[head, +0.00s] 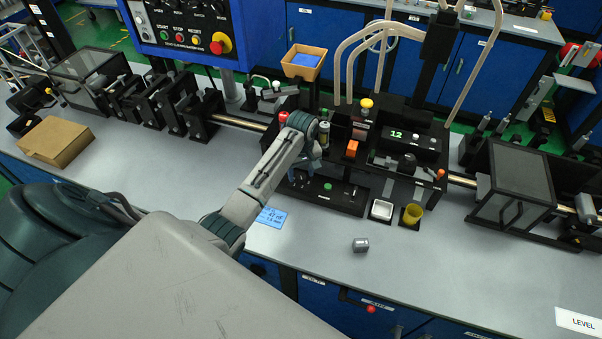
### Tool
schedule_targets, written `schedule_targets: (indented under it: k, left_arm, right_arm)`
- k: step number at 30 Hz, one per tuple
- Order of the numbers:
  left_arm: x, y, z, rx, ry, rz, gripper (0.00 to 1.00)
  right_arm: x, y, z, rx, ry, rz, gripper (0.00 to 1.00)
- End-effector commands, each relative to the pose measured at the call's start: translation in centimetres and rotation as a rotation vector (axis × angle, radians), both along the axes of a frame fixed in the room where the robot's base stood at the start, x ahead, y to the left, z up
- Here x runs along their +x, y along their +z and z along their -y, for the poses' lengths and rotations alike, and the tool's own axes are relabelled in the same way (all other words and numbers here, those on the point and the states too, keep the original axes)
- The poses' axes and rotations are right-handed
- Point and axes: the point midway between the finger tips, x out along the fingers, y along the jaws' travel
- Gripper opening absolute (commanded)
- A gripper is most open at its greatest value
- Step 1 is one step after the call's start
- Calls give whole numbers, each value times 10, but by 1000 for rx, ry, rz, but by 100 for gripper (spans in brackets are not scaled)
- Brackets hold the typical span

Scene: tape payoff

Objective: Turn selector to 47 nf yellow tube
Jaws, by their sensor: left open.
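My left arm reaches in from the lower left, and my left gripper (308,168) is open over the left part of the black machine in the head view. It hides part of what lies behind and under it. A black plate with a green knob (327,187) lies just to its right; I cannot tell whether this is the selector. A blue card (271,217) reading 47 nF lies on the bench in front. A yellow cup or tube (412,214) stands in a black holder at the machine's right front. My right gripper is not in view.
A white dish (381,210) sits beside the yellow cup. A small grey metal cylinder (360,244) lies on the open bench in front. A green display (397,134) reads 12. A cardboard box (56,141) is at left. Clear-sided guards (508,187) stand at right.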

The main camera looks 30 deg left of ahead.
Motion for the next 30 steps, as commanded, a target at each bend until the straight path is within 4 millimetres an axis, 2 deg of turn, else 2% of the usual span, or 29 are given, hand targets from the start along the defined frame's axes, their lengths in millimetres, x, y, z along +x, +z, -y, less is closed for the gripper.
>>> schedule_targets:
  k: [12,13,15,20,30]
  left_arm:
    - [2,75,0,2,0,5,50]
    - [2,86,1,2,0,3,50]
    - [1,94,1,1,0,2,50]
    - [1,101,1,1,0,1,50]
    - [1,101,1,1,0,1,50]
  right_arm:
    - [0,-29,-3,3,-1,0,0]
    - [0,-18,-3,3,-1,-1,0]
    - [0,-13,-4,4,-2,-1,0]
    - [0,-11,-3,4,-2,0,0]
    - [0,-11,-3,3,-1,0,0]
